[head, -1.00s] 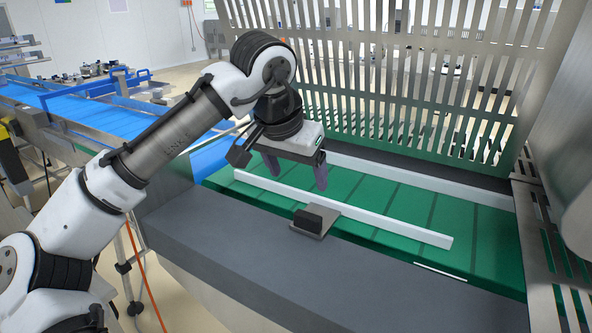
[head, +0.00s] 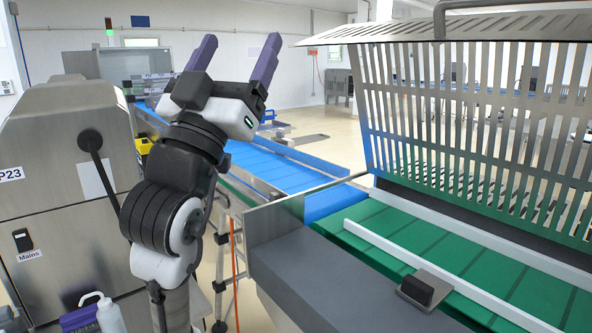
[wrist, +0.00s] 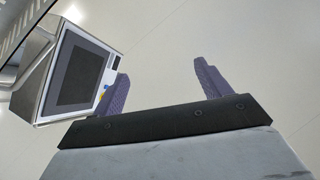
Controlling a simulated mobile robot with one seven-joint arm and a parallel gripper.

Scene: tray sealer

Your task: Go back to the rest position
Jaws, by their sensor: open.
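My gripper (head: 235,62) is raised at the upper left of the head view, with its two purple fingers pointing up, apart and empty. The arm below it is folded upright, left of the green conveyor and clear of it. In the wrist view my gripper (wrist: 160,85) shows its two fingers spread, with only pale floor or wall between them. A grey box with a dark screen (wrist: 82,75) lies behind the left finger in that view.
The green conveyor (head: 395,232) with white guide rails runs at the right under a raised slatted guard (head: 470,130). A small dark block (head: 417,288) sits on its grey edge. A steel cabinet (head: 60,190) stands close at the left. A blue conveyor (head: 265,165) lies behind.

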